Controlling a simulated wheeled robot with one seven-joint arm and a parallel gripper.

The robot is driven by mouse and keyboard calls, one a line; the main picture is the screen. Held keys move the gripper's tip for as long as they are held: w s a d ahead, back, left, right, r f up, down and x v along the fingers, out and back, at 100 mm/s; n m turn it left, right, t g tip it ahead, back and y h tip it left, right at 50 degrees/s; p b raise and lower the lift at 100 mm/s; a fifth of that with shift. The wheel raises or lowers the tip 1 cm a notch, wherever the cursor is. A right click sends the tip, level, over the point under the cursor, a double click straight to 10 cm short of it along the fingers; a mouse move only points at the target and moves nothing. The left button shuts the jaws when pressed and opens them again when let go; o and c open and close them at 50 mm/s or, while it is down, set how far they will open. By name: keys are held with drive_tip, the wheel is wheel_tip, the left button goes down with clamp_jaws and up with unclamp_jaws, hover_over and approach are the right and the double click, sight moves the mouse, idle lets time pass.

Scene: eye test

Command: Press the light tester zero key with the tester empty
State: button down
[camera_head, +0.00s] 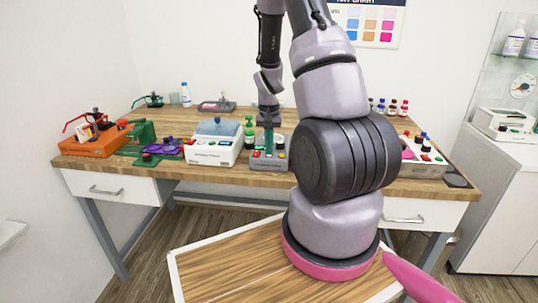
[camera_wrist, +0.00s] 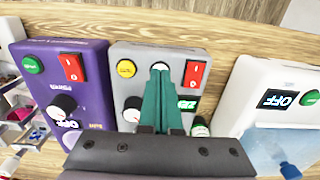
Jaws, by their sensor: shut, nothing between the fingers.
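A grey tester (camera_head: 271,164) stands at the bench's front edge, beneath my gripper (camera_head: 268,153). In the wrist view the tester (camera_wrist: 135,88) has a yellow key (camera_wrist: 126,68), a white key (camera_wrist: 160,67), a red switch (camera_wrist: 193,73), a knob (camera_wrist: 132,108) and a lit green display (camera_wrist: 186,103), partly hidden by my fingers. I cannot read which key is zero. My green fingers (camera_wrist: 160,73) are shut and empty, their tips at the white key's edge. Touch or pressing cannot be told. I see no sample on the tester's visible part.
A white device with a blue lid (camera_head: 214,142) stands left of the tester. A purple device (camera_wrist: 66,90) stands on the other side, hidden behind my arm in the head view. A green bottle (camera_head: 249,131) stands close behind. An orange device (camera_head: 92,138) is at far left.

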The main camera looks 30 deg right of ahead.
idle(0.3)
wheel_tip(320, 180, up, 8)
idle(0.8)
drive_tip(key=shift+f, duration=0.1)
